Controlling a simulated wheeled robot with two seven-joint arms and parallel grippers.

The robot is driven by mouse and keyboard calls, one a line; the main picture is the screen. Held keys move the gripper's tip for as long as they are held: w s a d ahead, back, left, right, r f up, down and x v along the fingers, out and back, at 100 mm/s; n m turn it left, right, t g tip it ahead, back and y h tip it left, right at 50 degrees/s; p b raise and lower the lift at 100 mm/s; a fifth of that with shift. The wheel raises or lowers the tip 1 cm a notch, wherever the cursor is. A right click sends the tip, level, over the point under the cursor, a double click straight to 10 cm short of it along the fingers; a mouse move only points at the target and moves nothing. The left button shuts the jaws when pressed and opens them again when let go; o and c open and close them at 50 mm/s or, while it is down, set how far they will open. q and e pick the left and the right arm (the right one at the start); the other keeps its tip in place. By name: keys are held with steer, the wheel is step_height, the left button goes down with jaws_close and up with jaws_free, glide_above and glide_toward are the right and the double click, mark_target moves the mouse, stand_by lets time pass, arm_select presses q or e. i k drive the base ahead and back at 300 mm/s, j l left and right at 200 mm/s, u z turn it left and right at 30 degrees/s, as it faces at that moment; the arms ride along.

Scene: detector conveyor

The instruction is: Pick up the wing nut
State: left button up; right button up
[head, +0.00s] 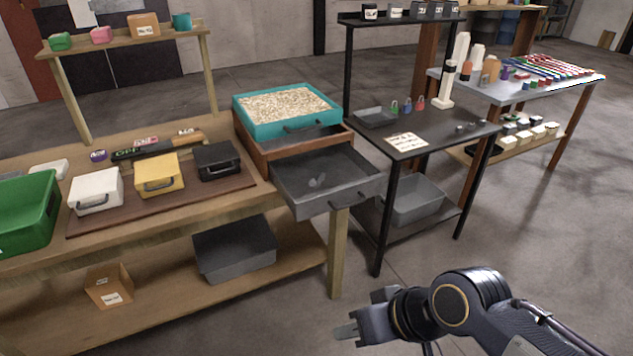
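A small grey metal piece that looks like the wing nut (317,181) lies inside the open grey drawer (335,204) at the table's right end. It is small and blurred, so its exact shape is hard to tell. My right gripper (361,312) is at the bottom of the head view, in front of and below the drawer, well apart from it. Its two fingers are spread with nothing between them. My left gripper is not in view.
A teal tray of pale granules (287,106) sits above the drawer. White, yellow and black cases (217,161) stand to the left, beside a green bin (28,212). A black shelf table (440,135) stands close on the right. The floor around my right arm is clear.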

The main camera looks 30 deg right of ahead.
mark_target(311, 182)
steer(key=i+l, duration=0.2)
steer(key=i, duration=0.25)
steer(key=i+l+z, duration=0.1)
steer(key=i+l, duration=0.15)
steer(key=i, duration=0.25)
steer(key=i+l, duration=0.2)
steer(key=i, duration=0.25)
